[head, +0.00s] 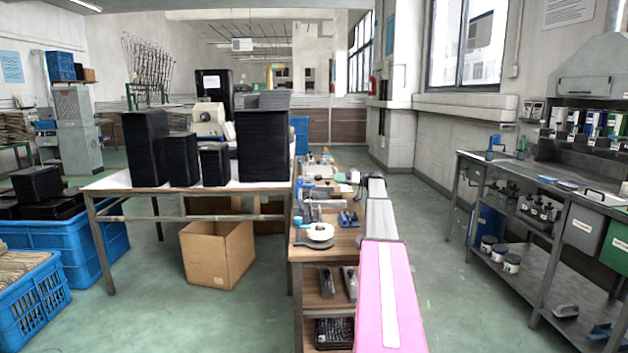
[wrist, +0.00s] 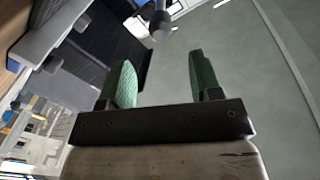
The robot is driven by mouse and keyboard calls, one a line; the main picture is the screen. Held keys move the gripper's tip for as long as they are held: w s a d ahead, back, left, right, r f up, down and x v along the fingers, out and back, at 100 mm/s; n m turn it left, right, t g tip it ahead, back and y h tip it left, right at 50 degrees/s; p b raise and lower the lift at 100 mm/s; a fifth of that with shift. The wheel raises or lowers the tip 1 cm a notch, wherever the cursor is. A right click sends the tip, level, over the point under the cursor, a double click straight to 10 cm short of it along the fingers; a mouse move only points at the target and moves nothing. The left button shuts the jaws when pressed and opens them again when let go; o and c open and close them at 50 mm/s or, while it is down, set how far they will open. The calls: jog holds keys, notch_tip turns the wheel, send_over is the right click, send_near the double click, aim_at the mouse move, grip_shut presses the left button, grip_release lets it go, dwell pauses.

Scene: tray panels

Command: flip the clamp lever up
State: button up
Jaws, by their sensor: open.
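My gripper (wrist: 162,75) shows in the wrist view with its two green-padded fingers spread apart and nothing between them. A dark grey rod with a rounded blue-grey end (wrist: 161,24) sticks in beyond the fingertips at the top, apart from them. It may be the clamp lever, but I cannot tell for sure. A dark panel (wrist: 85,55) with a grey edge and round knobs lies left of the fingers, tilted in the picture. In the head view my arm reaches forward along the wooden bench. I cannot make out the clamp lever or the gripper's fingers there.
The wooden bench (head: 297,254) holds a white tape roll (head: 320,232), a blue item (head: 348,219) and other small tools. A table with black stacks (head: 264,146) stands left. A metal workbench (head: 548,184) stands right. The green floor (head: 470,300) between is mostly clear.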

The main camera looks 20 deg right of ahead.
aim_at(318, 177)
jog(key=x, duration=1)
grip_shut()
